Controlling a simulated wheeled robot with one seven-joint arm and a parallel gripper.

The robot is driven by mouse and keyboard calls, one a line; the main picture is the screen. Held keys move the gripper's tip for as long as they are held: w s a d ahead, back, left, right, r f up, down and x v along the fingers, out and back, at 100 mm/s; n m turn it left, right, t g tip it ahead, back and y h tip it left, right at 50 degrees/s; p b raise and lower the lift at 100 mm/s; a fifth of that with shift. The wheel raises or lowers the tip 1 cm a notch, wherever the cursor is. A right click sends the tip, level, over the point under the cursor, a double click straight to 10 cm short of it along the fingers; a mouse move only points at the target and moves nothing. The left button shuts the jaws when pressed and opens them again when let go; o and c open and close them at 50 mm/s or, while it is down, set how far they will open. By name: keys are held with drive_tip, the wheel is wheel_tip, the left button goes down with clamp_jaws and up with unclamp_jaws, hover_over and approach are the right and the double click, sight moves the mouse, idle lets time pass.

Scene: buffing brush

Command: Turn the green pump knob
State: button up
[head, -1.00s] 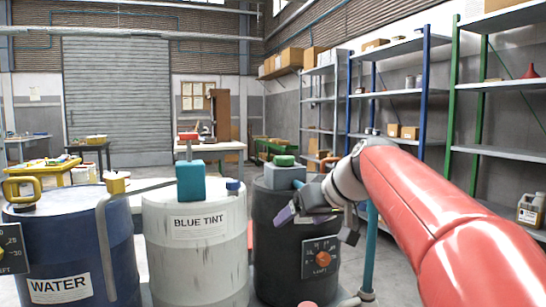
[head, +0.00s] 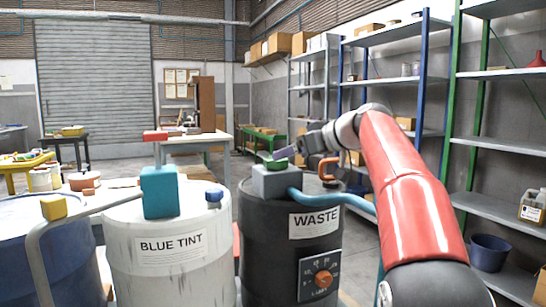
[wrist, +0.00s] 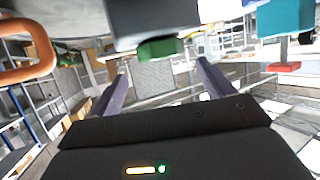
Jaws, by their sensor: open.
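The green pump knob (head: 276,164) sits on top of a grey pump block (head: 277,183) on the black drum labelled WASTE (head: 260,225). My gripper (head: 287,155) is just above and behind the knob, its purple fingers partly hidden by their small size in the head view. In the wrist view the scene is upside down. There the green knob (wrist: 160,50) hangs from the dark pump block (wrist: 150,20) and lies between the lines of my two spread fingers (wrist: 160,82). I cannot tell whether a finger touches it. My gripper is open and empty.
An orange handle (head: 328,168) stands on the drum beside the pump. A blue hose (head: 345,199) leaves it to the right. The white BLUE TINT drum (head: 175,270) with a teal pump (head: 160,191) and red lever (head: 155,135) stands left. Shelves (head: 485,145) line the right.

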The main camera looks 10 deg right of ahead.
drive_tip(key=p+x, duration=0.1)
drive_tip(key=x, duration=0.6)
drive_tip(key=shift+a, duration=0.15)
drive_tip(key=shift+s, duration=0.1)
drive_tip(key=c, duration=1)
